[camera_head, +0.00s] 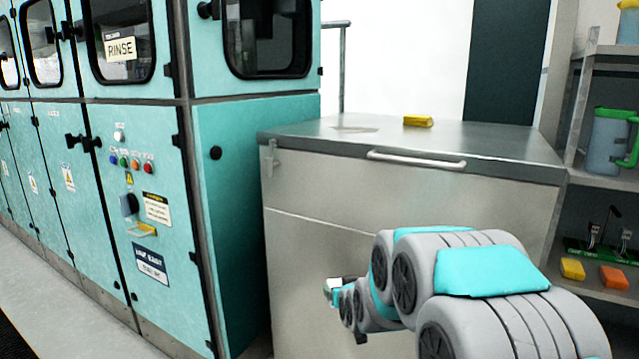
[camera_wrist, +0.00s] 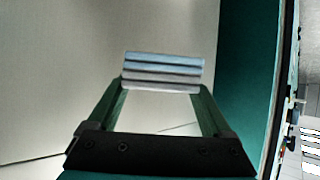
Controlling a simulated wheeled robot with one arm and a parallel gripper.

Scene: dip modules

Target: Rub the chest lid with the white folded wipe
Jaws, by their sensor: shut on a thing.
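The chest lid (camera_head: 480,142) is the flat grey metal top of the big chest (camera_head: 330,190), with a pale bar handle (camera_head: 415,160) along its front edge. The lid is shut. A faint dull patch (camera_head: 353,129) shows on its left part. My gripper (camera_wrist: 160,88) is shut on the white folded wipe (camera_wrist: 163,64), which looks pale blue-grey and layered between the two fingers. In the head view, my gripper (camera_head: 338,288) is low in front of the chest's front face, below the lid, partly hidden by my arm.
A yellow block (camera_head: 417,122) lies on the lid near the back. A teal machine (camera_head: 250,180) stands close on the left. A shelf (camera_head: 606,176) on the right holds a jug (camera_head: 607,142), a yellow block (camera_head: 572,269) and an orange block (camera_head: 613,277).

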